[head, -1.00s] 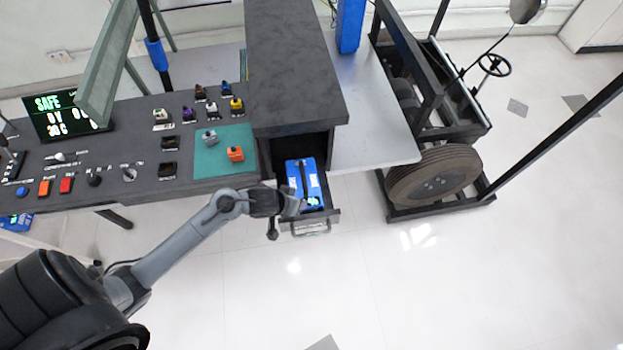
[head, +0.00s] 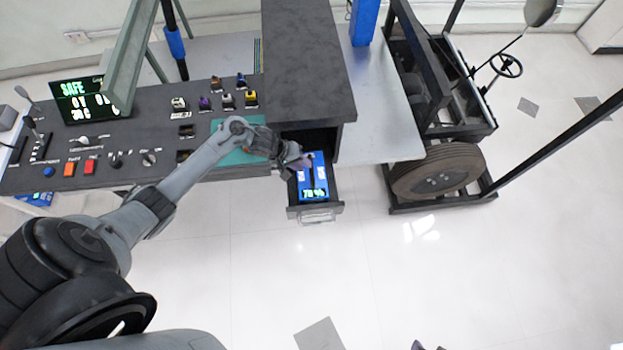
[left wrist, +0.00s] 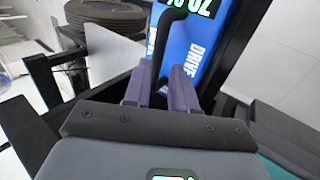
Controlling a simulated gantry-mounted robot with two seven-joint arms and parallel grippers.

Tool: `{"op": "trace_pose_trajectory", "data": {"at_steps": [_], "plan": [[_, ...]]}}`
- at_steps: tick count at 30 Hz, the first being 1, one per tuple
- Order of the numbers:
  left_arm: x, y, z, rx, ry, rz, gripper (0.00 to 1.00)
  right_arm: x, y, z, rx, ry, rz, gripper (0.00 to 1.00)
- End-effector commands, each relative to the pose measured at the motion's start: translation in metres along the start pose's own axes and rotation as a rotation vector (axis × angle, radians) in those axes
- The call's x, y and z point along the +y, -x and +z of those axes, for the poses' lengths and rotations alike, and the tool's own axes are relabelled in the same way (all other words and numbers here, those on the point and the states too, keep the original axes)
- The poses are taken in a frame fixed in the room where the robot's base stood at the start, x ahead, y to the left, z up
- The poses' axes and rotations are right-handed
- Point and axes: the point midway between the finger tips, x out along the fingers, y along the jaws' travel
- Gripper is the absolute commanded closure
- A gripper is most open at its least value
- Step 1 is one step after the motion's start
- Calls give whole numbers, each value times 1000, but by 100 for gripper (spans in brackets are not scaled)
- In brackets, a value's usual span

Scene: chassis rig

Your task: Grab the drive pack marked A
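A blue drive pack (head: 315,186) with a dark handle and a green "78%" readout lies in an open dark drawer (head: 318,214). In the left wrist view the pack (left wrist: 200,50) shows the word "DRIVE"; I cannot read a letter A on it. My left gripper (head: 302,161) is over the left side of the pack. In the left wrist view, its two purple-grey fingers (left wrist: 161,88) stand apart, with the black handle (left wrist: 162,42) showing in line with the gap. I cannot tell whether they touch it. Small dark tips at the head view's bottom edge may be my right gripper (head: 427,346).
The control desk (head: 130,150) with buttons and a "SAFE" screen (head: 88,98) is on the left. A dark cabinet top (head: 305,65) overhangs the drawer. Another blue pack (head: 38,198) shows low at left. A wheeled chassis (head: 440,170) stands right. The floor in front is clear.

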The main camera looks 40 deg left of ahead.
Motion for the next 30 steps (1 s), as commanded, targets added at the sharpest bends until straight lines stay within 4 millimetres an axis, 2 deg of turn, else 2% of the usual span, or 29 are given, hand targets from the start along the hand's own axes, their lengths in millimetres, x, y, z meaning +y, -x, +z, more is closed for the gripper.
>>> {"op": "trace_pose_trajectory", "data": {"at_steps": [5, 15, 26, 30], "plan": [[0, -9, 1, 0, 0, -1, 74, 0, -3, 1, 1, 0, 0, 57], [2, -49, 4, 0, -1, -1, 74, -2, -15, 4, 2, -6, -5, 57], [3, -56, 4, 2, -1, -1, 74, -3, -16, 4, 3, -9, -7, 57], [3, -55, 4, 2, -1, -1, 94, -3, -15, 4, 3, -9, -7, 57]]}}
